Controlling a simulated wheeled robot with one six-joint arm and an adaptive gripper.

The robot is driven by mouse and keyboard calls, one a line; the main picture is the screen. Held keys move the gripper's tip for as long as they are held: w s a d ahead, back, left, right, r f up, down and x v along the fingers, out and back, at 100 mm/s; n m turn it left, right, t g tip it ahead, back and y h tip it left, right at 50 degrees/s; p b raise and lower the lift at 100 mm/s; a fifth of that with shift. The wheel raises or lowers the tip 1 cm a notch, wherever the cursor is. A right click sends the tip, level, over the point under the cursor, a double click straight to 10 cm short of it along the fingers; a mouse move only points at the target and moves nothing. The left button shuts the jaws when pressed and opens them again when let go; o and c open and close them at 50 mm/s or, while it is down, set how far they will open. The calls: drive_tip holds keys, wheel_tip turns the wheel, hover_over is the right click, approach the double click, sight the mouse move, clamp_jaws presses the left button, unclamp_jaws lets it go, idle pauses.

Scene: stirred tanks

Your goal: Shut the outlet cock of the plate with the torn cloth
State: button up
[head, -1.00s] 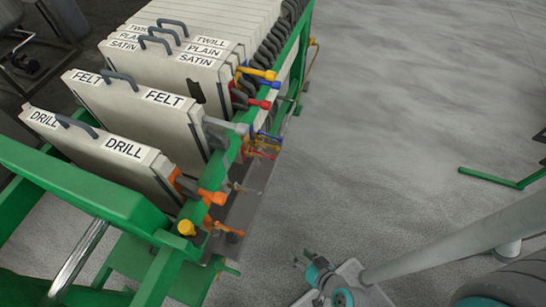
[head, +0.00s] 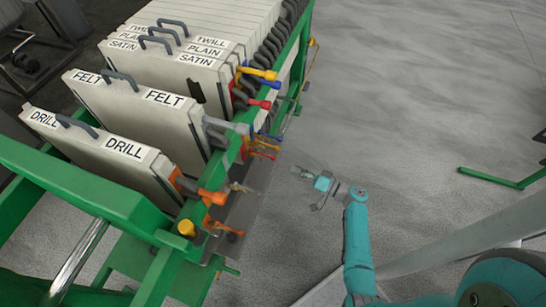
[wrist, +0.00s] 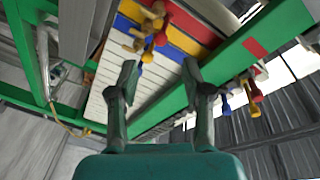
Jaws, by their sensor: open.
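A dark ragged patch, which looks like a tear, shows at the right edge of the front plate marked SATIN (head: 178,80). Coloured side handles stick out along the rail: yellow (head: 258,73), red (head: 258,104), grey (head: 226,125) and orange (head: 210,196). Smaller cocks hang below them, with red ones (head: 262,145) and an orange one (head: 222,229). My gripper (head: 308,175) is open and empty, right of the press and apart from it. In the wrist view my open gripper (wrist: 160,82) points towards the plates; brass cocks with coloured handles (wrist: 150,30) show beyond the fingertips. Which cock belongs to the torn plate is unclear.
The green press rail (head: 228,158) runs along the plates, with a grey trough (head: 246,205) below. Plates marked FELT (head: 140,105) and DRILL (head: 95,145) stand apart in front. The floor right of the press is open; a green leg (head: 490,178) lies farther right.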

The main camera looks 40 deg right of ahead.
sight(273, 157)
drive_tip(key=x, duration=1)
drive_tip(key=shift+w, duration=0.4)
clamp_jaws()
